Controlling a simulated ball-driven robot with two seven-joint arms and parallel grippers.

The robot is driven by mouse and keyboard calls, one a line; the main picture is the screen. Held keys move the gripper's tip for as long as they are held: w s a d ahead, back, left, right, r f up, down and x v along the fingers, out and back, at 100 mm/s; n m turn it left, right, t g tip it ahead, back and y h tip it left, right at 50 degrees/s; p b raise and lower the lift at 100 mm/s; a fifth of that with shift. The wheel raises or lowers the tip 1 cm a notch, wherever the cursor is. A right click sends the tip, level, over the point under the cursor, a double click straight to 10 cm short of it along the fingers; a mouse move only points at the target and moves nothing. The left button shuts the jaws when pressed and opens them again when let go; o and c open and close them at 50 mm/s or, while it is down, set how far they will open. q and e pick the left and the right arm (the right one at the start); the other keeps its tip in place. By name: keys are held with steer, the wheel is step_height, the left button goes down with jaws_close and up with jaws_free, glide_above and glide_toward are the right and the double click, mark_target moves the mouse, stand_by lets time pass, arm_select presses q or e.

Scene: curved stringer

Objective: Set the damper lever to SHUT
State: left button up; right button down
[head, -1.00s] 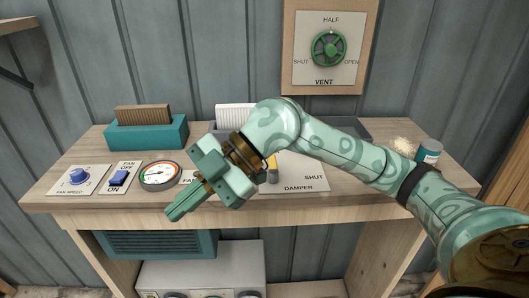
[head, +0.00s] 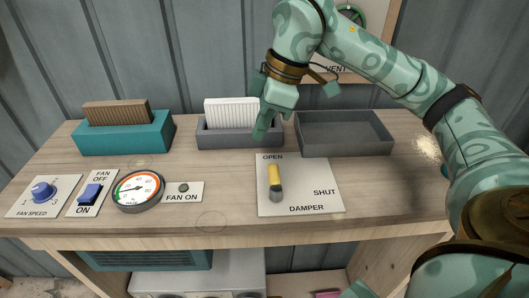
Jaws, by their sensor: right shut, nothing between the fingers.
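The damper plate (head: 312,180) lies on the bench top, with OPEN at its upper left, SHUT at its right and DAMPER along its front. Its lever (head: 275,180) has a yellow grip and a dark grey base, and the yellow end points up toward OPEN. My right gripper (head: 263,128) is shut and empty, fingers pointing down, above and behind the lever, in front of the white filter. It is apart from the lever. My left gripper is not in view.
Along the bench's back stand a teal holder (head: 135,138) with a brown filter, a grey holder (head: 215,134) with a white filter (head: 231,112), and an empty grey tray (head: 340,130). At left are a fan speed knob (head: 42,190), blue fan switch (head: 90,193) and gauge (head: 138,190).

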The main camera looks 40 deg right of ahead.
mark_target(274, 181)
steer(key=p+x, duration=0.1)
steer(key=x, duration=0.4)
steer(key=p+x, duration=0.1)
steer(key=x, duration=0.3)
steer(key=shift+a+f, duration=0.3)
steer(key=shift+f, duration=0.05)
steer(key=s+d, duration=0.1)
steer(key=d+p, duration=0.1)
steer(key=d, duration=0.1)
steer(key=shift+s, duration=0.35)
steer(key=shift+s+d, duration=0.25)
steer(key=shift+d, duration=0.05)
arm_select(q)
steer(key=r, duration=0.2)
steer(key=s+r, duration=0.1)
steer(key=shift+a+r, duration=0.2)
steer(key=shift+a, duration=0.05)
arm_select(e)
steer(key=shift+f, duration=0.1)
steer(key=shift+w+a, duration=0.1)
